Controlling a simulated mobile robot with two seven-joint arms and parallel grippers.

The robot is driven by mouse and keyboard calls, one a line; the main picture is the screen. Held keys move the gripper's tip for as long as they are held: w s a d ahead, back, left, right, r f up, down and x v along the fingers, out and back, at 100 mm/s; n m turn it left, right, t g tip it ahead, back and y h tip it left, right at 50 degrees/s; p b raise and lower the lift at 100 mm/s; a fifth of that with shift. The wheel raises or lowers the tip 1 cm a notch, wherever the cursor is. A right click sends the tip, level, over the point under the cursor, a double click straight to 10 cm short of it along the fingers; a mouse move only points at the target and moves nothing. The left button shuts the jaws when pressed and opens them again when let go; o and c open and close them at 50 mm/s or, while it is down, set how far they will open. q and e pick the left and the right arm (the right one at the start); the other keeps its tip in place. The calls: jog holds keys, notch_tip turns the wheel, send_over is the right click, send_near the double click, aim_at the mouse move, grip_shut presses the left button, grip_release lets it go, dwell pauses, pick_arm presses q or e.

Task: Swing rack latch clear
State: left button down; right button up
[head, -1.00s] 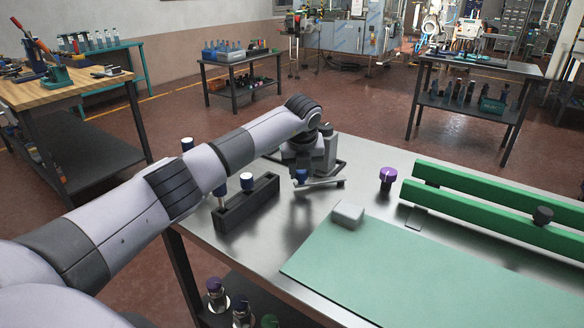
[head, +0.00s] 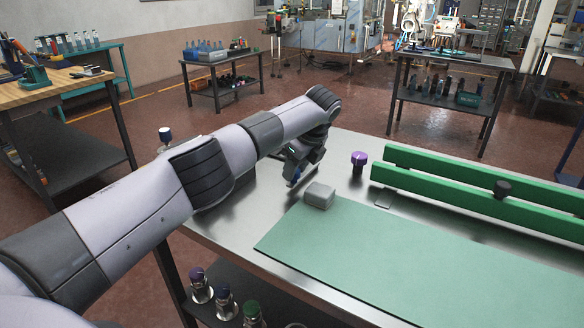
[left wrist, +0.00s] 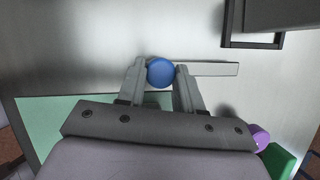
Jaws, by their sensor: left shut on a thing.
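In the left wrist view, my left gripper (left wrist: 160,78) is shut on a round blue knob (left wrist: 160,70). A flat pale bar (left wrist: 212,69) extends right from the knob; it looks like the latch. The dark frame (left wrist: 226,30) at the upper right may be part of the rack. In the head view, my left gripper (head: 296,174) is low over the table, behind the grey box. My right gripper is not in view.
A grey box (head: 319,195) sits by the corner of the green mat (head: 370,245). A purple-capped item (head: 358,160) and green rails (head: 470,188) stand farther right. Capped vials (head: 226,302) stand on the lower shelf. The metal tabletop (head: 222,228) is bare left of the mat.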

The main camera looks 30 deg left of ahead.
pick_arm(q)
jog(key=shift+d+r, duration=0.1)
jog(key=shift+d, duration=0.1)
dwell(0.4)
jog(key=c, duration=0.8)
grip_release()
jog(key=shift+o, duration=0.2)
jog(key=v, duration=0.7)
jog(key=shift+b, duration=0.4)
